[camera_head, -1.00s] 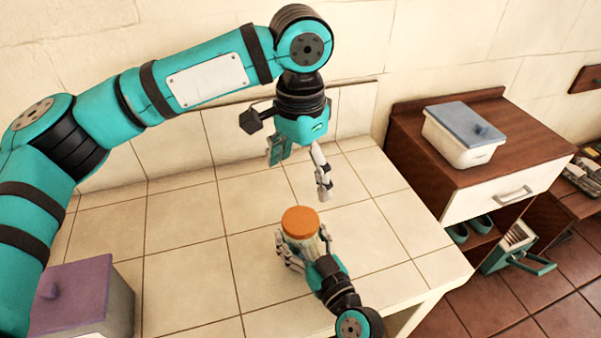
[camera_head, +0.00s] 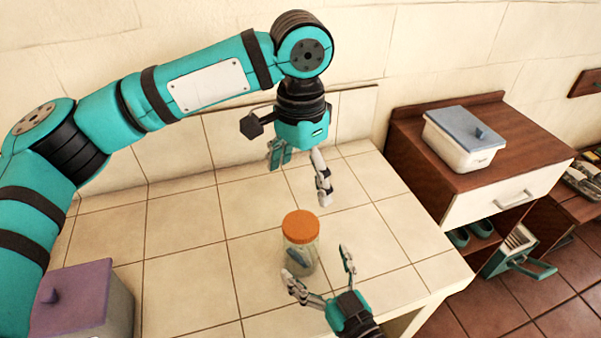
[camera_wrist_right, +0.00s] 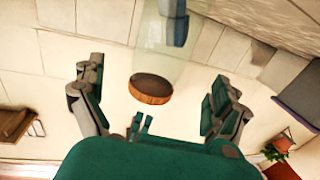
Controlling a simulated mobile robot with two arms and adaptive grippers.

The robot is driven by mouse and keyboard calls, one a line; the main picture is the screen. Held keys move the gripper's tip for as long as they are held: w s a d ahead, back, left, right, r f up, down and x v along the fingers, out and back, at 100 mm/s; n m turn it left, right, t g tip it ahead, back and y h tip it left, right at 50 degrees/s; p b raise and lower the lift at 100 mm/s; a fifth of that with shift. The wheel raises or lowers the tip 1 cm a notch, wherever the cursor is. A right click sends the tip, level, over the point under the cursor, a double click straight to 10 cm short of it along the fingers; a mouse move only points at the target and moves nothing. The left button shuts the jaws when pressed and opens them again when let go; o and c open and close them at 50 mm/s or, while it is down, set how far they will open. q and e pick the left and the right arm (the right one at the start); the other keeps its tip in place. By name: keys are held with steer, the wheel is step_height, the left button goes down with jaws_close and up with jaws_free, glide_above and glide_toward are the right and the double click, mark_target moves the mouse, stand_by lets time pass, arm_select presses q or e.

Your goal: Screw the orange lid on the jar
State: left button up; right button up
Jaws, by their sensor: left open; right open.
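The jar (camera_head: 301,256) is clear glass and stands upright on the tiled counter, with a dark bluish item inside. The orange lid (camera_head: 300,227) sits on its mouth; I cannot tell how tight it is. The right wrist view shows the jar (camera_wrist_right: 150,50) upside down, with the lid (camera_wrist_right: 150,89) between the spread fingers. My left gripper (camera_head: 300,173) is open and empty, above and behind the lid, apart from it. My right gripper (camera_head: 318,265) is open at the near right side of the jar, its fingers spread and not closed on it.
A box with a purple lid (camera_head: 76,298) stands at the counter's near left. A wooden cabinet (camera_head: 500,110) right of the counter holds a white container with a blue lid (camera_head: 462,138). The counter (camera_head: 195,270) left of the jar is clear.

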steer(key=v, duration=0.5)
stand_by(0.4)
